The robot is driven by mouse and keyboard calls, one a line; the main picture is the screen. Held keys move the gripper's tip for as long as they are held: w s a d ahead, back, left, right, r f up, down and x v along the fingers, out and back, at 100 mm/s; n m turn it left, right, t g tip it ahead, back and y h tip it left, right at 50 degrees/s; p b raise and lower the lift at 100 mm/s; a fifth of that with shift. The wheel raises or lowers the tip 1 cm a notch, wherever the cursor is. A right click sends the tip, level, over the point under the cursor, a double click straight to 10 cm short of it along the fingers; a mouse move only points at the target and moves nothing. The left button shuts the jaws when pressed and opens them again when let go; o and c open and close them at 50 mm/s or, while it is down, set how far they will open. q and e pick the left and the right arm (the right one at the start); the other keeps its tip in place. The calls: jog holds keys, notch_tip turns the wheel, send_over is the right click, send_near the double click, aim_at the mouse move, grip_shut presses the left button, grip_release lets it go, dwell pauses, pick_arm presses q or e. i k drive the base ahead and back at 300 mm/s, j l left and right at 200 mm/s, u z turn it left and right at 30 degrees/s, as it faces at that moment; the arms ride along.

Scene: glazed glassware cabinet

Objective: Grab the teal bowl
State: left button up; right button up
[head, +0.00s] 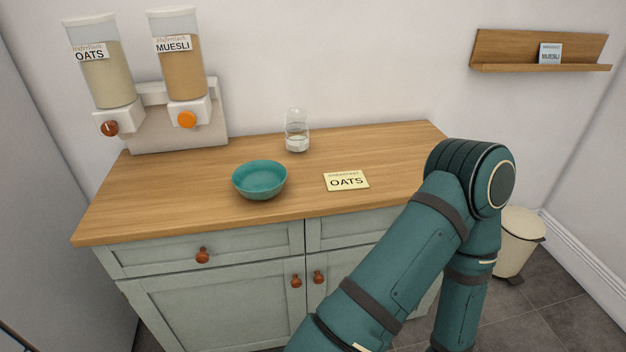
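The teal bowl (260,181) stands upright on the wooden countertop (140,205), left of the middle and close to the front edge. It looks empty. One of my teal arms comes in from the bottom right, bends at a joint right of the counter and drops down out of the picture. Its gripper is not in view. At the bottom left corner only a thin dark sliver shows, and my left gripper is not in view. Nothing touches the bowl.
A glass (297,131) stands behind the bowl, and an OATS card (346,181) lies to its right. The oats dispenser (106,75) and muesli dispenser (180,70) stand at the back left. A bin (519,243) stands at right.

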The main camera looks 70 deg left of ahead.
aim_at(256, 180)
jog(key=u, duration=2)
